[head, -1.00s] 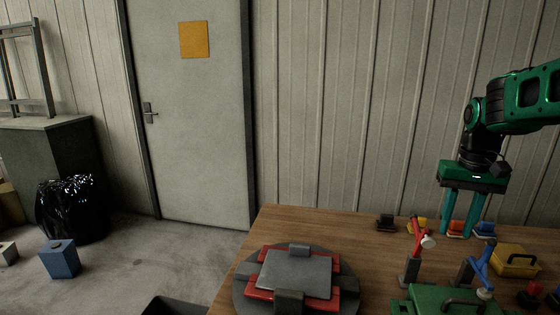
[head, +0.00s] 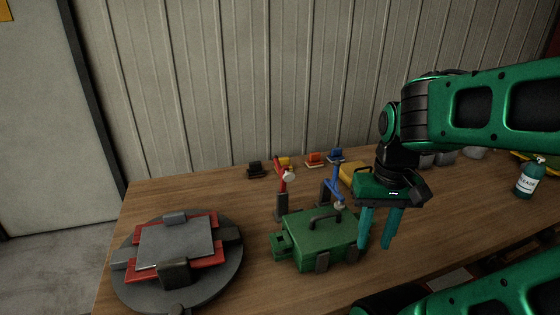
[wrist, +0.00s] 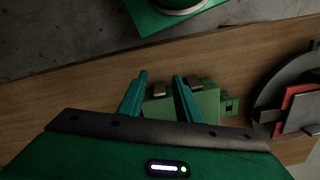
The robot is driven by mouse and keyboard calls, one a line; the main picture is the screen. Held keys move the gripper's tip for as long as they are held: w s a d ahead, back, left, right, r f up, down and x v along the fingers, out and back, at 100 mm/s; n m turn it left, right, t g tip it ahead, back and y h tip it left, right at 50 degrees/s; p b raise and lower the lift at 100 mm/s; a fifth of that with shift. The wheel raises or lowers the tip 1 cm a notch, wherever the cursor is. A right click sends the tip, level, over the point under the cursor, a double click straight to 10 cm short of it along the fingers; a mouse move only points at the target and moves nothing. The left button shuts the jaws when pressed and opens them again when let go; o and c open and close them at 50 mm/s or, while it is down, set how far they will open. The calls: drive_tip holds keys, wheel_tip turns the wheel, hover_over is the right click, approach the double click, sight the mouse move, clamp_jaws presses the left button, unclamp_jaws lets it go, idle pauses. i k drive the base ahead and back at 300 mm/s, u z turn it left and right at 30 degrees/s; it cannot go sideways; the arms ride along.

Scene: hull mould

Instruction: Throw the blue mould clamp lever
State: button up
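The blue clamp lever (head: 332,187) stands behind the green mould (head: 300,238) in the head view. It is an angled blue arm on a dark post, with a pale knob low at its near end beside the mould's lid. My gripper (head: 375,246) points down at the right of the green mould, nearer to me than the blue lever. The blue lever does not show in the wrist view.
A red lever (head: 281,182) with a pale knob stands left of the blue one. A round turntable (head: 228,275) bears a grey and red mould at left.

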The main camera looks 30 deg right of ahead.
sight(332, 184)
drive_tip(key=k, duration=1)
drive_tip(key=u, duration=0.65)
drive_tip(key=i, duration=1)
drive_tip(key=z, duration=0.55)
